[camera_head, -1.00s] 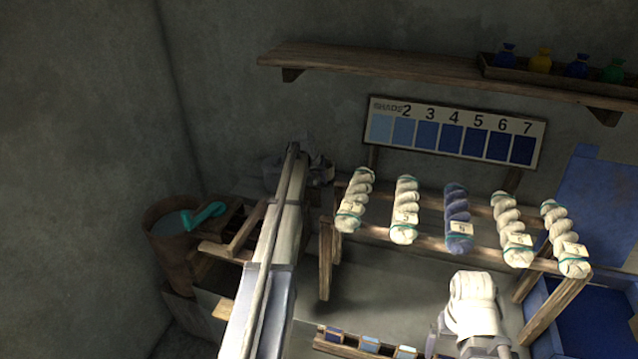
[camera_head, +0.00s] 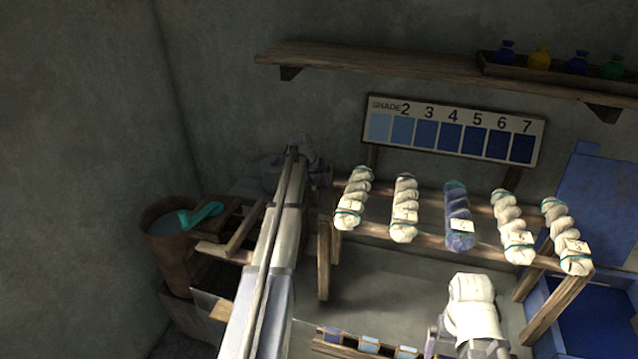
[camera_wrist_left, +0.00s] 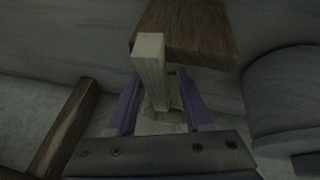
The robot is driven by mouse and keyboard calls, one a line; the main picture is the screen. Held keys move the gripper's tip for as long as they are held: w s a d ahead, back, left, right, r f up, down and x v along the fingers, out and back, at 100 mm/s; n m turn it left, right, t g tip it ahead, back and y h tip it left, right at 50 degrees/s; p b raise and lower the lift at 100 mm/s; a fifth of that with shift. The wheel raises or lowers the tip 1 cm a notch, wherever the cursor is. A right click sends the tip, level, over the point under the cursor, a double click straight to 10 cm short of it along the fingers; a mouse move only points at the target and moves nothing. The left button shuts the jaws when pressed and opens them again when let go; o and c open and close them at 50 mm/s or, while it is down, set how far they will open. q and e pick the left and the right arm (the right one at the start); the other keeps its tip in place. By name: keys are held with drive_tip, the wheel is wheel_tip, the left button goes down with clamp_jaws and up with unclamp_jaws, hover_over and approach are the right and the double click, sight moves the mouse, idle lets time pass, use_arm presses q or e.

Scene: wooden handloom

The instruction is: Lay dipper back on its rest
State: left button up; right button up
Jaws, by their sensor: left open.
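In the left wrist view a pale, square wooden bar (camera_wrist_left: 151,72), possibly the dipper's handle, stands between the two purple fingers of my left gripper (camera_wrist_left: 160,80). The fingers are open, with a gap on either side of the bar. A pale round shape shows dimly at the bar's lower end. A dark wooden block (camera_wrist_left: 195,30) lies just behind the bar; I cannot tell if it is the rest. In the head view my left arm covers most of this spot. My right gripper is not in view.
Skeins hang on a wooden rack (camera_head: 420,237). A shade chart (camera_head: 452,132) and a shelf (camera_head: 400,65) are behind. My white right arm is at the lower right.

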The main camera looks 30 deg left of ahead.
use_arm(q)
drive_tip(key=p+v, duration=0.7)
drive_tip(key=v, duration=0.1)
drive_tip(key=shift+f, duration=0.1)
drive_tip(key=shift+f, duration=0.1)
idle(0.3)
